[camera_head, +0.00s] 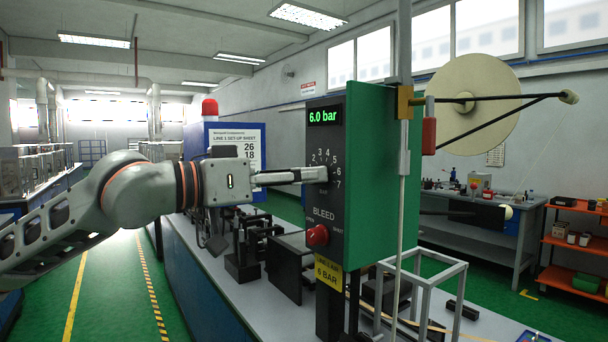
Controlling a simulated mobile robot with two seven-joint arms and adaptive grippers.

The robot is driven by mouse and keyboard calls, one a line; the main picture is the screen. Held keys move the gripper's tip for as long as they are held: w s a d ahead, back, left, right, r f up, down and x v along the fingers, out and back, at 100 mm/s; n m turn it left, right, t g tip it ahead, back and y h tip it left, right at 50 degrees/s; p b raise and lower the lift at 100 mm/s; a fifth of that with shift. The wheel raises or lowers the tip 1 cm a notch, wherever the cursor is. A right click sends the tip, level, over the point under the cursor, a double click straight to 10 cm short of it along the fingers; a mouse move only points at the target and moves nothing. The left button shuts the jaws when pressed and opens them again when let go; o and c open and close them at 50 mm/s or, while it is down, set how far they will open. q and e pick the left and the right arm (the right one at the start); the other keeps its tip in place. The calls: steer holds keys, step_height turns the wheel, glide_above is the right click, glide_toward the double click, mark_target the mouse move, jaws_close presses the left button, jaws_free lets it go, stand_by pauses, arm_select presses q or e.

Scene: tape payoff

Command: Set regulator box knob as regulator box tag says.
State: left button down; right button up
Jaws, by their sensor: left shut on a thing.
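The regulator box (372,180) is green with a black front panel, standing upright on a post at the bench. Its display (324,116) reads 6.0 bar in green. The yellow regulator box tag (329,272) hangs below the panel; its lower line reads 6 BAR and its upper line is too small to read surely. My left gripper (322,175) reaches in from the left, shut at the numbered dial (323,156). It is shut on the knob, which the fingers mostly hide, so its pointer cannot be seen. My right gripper is not in view.
A red knob (317,236) sits under the word BLEED, close below my gripper. A tape reel (468,104) is at the right of the box. Black fixtures (290,267) and a metal frame (430,290) stand on the bench. A set-up sheet (240,150) is behind.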

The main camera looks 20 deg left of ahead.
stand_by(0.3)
arm_select(q)
steer(key=c, duration=1.8)
jaws_free()
steer(key=shift+s+a, duration=0.1)
steer(key=shift+v, duration=5.9)
